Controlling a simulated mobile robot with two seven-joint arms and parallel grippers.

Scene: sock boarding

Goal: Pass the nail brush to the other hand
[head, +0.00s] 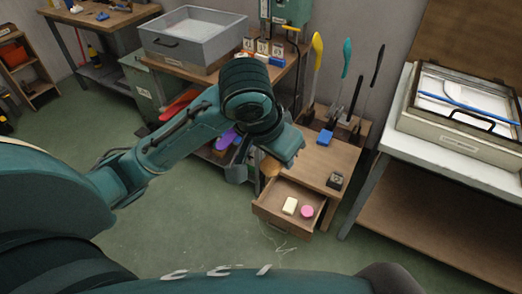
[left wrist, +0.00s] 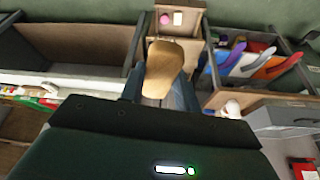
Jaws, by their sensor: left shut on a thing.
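The nail brush, a tan wooden block with a rounded end, is held in my left gripper (head: 276,159). In the head view only a small tan part of the nail brush (head: 270,167) shows below the gripper, above the left side of an open drawer. In the left wrist view the nail brush (left wrist: 164,66) sticks out between the fingers of my left gripper (left wrist: 162,92), which are shut on it. Its bristles cannot be made out. My right gripper is not in view.
The open wooden drawer (head: 268,212) holds a cream block (head: 290,206) and a pink round piece (head: 307,211). A white table (head: 377,136) is at right; the floor at left is clear.

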